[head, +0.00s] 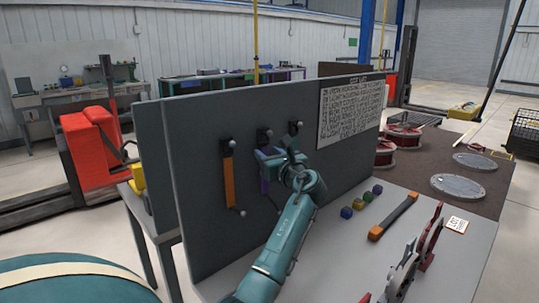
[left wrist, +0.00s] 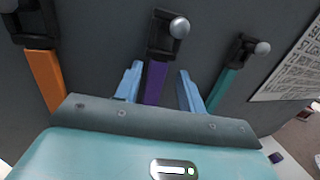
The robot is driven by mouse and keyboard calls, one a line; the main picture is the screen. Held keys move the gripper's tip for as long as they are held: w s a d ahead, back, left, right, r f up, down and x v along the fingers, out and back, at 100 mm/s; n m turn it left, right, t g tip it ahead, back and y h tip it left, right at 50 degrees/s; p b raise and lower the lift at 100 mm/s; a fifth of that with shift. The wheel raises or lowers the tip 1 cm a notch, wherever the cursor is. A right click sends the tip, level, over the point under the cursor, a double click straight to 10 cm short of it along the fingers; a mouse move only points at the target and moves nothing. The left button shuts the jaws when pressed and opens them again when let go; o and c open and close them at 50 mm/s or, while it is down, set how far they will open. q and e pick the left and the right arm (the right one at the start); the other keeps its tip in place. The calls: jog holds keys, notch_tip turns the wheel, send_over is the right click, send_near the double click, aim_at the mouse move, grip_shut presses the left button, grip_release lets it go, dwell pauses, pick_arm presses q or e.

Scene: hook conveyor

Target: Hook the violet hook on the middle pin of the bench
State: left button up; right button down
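The violet hook (left wrist: 154,84) hangs upright against the grey panel at the middle pin (left wrist: 179,27). Its black head (left wrist: 162,40) appears to sit around that pin, behind the round silver knob. In the head view the violet hook (head: 265,185) is partly covered by my gripper. My left gripper (left wrist: 159,72) is open, with one blue finger on each side of the violet bar and visible gaps between. It also shows at the panel in the head view (head: 277,158). The lower part of the violet hook is hidden. My right gripper is not clearly in view.
An orange hook (head: 229,180) hangs on the left pin and a teal hook (left wrist: 228,88) on the right pin. A sign (head: 350,108) is on the panel.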

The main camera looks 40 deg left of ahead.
pick_arm(q)
jog(key=shift+s+a, duration=0.15)
jog(key=shift+s+d+f, duration=0.1)
jog(key=shift+s+d, duration=0.1)
jog(key=shift+d, duration=0.35)
jog(key=b+v, duration=0.1)
jog(key=v, duration=1.1)
pick_arm(e)
jog(key=shift+s+a+f, duration=0.15)
jog(key=shift+a, duration=0.15)
pick_arm(q)
jog(key=shift+w+d, duration=0.1)
jog(key=shift+w, duration=0.05)
